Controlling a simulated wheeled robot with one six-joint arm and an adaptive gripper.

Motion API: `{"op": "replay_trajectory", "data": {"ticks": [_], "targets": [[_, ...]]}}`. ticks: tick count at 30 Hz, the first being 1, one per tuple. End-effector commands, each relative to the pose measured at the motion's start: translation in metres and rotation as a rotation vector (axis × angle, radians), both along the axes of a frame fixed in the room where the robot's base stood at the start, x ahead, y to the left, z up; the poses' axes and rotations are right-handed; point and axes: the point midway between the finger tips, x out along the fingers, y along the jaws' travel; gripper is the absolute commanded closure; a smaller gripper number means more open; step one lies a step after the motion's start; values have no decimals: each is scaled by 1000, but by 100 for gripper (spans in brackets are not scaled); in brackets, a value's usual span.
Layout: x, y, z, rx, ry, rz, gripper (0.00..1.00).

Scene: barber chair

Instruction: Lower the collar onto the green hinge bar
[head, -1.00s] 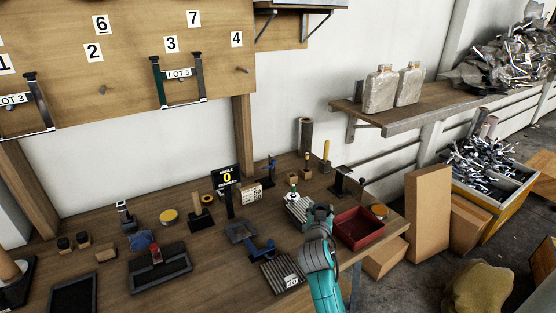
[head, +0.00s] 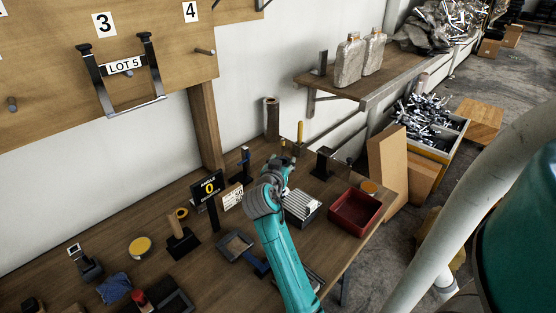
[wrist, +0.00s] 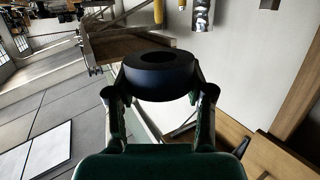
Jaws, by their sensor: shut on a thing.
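My gripper (wrist: 158,78) is shut on a black ring-shaped collar (wrist: 160,88) in the wrist view, one finger at each side of it. The collar's round hole shows at its top, and nothing is seen passing through it. In the head view my gripper (head: 284,163) is above the back part of the workbench, behind the ribbed grey block (head: 301,207). The collar cannot be made out there. I cannot pick out the green hinge bar with certainty in either current view.
The workbench (head: 120,226) carries a red tray (head: 355,211), a black counter sign (head: 208,188), a dark upright stand (head: 322,163) and a yellow tool (head: 299,131). A wall shelf (head: 334,91) with two pale bottles is behind. Cardboard boxes (head: 387,165) stand right of the bench.

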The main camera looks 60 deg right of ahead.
Motion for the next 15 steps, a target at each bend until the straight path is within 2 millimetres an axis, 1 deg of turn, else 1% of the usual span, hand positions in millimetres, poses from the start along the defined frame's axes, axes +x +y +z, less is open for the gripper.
{"op": "replay_trajectory", "data": {"ticks": [15], "targets": [[0, 0, -31, 1, 1, 1, 81]]}}
